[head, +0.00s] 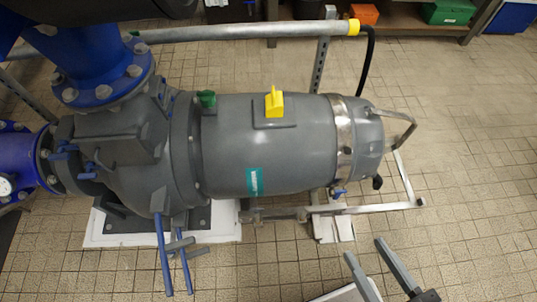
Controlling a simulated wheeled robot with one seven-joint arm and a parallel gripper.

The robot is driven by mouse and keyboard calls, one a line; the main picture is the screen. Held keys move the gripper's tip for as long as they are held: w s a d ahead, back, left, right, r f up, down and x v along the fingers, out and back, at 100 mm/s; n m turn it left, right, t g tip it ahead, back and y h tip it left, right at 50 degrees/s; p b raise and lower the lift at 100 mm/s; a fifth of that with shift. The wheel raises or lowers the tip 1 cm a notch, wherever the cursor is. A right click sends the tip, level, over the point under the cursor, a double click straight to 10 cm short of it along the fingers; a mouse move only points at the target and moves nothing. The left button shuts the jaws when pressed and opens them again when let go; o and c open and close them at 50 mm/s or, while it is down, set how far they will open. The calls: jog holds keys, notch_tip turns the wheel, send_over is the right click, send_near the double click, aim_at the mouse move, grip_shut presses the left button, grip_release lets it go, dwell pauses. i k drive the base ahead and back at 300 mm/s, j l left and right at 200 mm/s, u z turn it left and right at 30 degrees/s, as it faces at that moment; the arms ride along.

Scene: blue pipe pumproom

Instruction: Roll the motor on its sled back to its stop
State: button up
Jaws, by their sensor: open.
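The motor (290,158) is a large grey cylinder lying on its side, with a yellow block on top and a teal label. Its left end meets the grey pump housing (125,135), and I see no gap there. The sled (368,207) is a pale metal frame under the motor, with a bent bar handle (412,132) at the right end. Most of the sled is hidden by the motor, and I cannot make out the stop. My gripper (364,248) is open and empty at the lower right, below the sled's near rail and apart from it.
Blue pipes (85,45) join the pump housing. Blue levers (163,258) stick out toward the front. A railing (240,32) with a yellow end cap (353,27) runs behind the motor, a black cable hanging near it. The tiled floor (475,170) at right is clear.

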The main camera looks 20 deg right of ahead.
aim_at(227, 149)
jog(key=l+z, duration=0.1)
jog(key=z, duration=1.15)
jog(key=i+z, duration=0.4)
jog(key=i, duration=0.15)
